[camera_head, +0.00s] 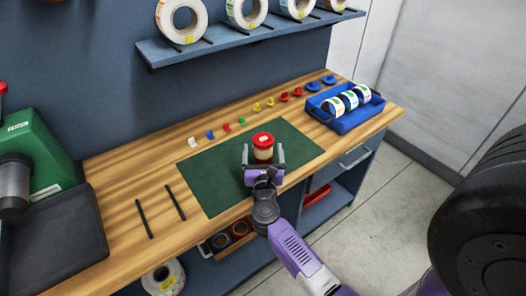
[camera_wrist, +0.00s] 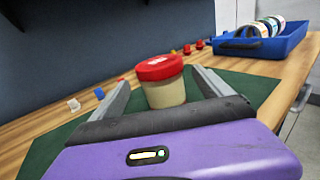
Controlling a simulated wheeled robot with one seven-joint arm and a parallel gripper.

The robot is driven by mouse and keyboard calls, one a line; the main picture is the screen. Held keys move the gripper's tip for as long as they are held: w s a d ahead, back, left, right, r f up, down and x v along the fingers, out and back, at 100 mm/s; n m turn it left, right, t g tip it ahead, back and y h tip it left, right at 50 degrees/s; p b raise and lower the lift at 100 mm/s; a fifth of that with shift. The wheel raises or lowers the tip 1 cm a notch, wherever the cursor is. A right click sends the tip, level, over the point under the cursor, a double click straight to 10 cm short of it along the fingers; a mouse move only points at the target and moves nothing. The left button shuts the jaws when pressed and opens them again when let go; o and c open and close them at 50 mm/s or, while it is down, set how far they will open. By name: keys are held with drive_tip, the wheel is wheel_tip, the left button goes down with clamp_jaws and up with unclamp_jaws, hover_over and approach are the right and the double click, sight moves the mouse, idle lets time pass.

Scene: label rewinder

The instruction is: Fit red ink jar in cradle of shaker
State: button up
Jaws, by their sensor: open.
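The red ink jar (camera_head: 263,148) has a red lid and a pale cream body. It stands upright on the green mat (camera_head: 205,185) on the wooden bench. My gripper (camera_head: 263,158) is open with its fingers on either side of the jar. In the wrist view the jar (camera_wrist: 165,90) sits between the open fingers (camera_wrist: 162,88), with a gap seen at each side. The green machine (camera_head: 42,155) at the left edge may be the shaker; its grey cylinder (camera_head: 14,185) faces forward. I cannot make out a cradle there.
Several small coloured pieces (camera_head: 242,122) line the bench behind the mat. A blue tray (camera_head: 346,117) with label rolls stands at the right. Two dark rods (camera_head: 175,202) lie left of the mat. A shelf (camera_head: 230,37) with large rolls hangs above.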

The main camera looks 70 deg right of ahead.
sight(263, 138)
drive_tip(key=x, duration=0.6)
drive_tip(key=shift+s+f+p, duration=0.1)
drive_tip(key=shift+p, duration=0.25)
drive_tip(key=shift+d, duration=0.1)
clamp_jaws()
